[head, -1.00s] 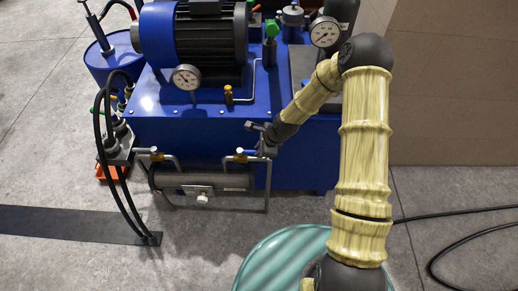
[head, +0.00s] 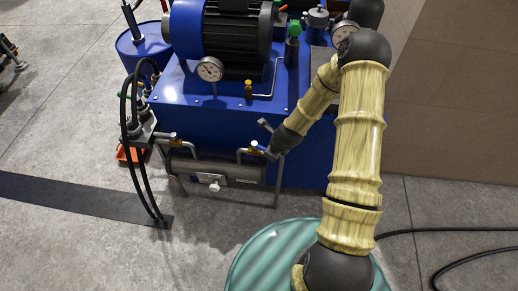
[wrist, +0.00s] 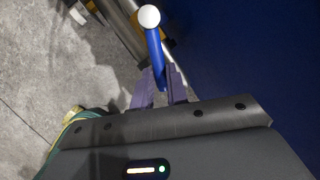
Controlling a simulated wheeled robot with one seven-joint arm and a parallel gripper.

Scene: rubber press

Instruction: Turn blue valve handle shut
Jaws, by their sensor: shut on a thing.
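The blue valve handle (wrist: 155,50) is a slim bar with a white round end, seen in the wrist view. Its lower part lies between the two fingers of my gripper (wrist: 161,88), which is shut on it. In the head view the blue handle (head: 258,147) shows as a small blue piece beside its brass valve, on a pipe at the right end of the grey cylinder (head: 238,173). My gripper (head: 270,149) is at its right, and my forearm hides part of the area behind. The handle's exact angle is hard to tell.
A second brass valve (head: 173,141) sits at the cylinder's left end. The blue press unit (head: 210,120) stands close behind, with a gauge (head: 209,69). Black hoses (head: 136,150) hang at the left. A green round drum top (head: 265,255) stands in front.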

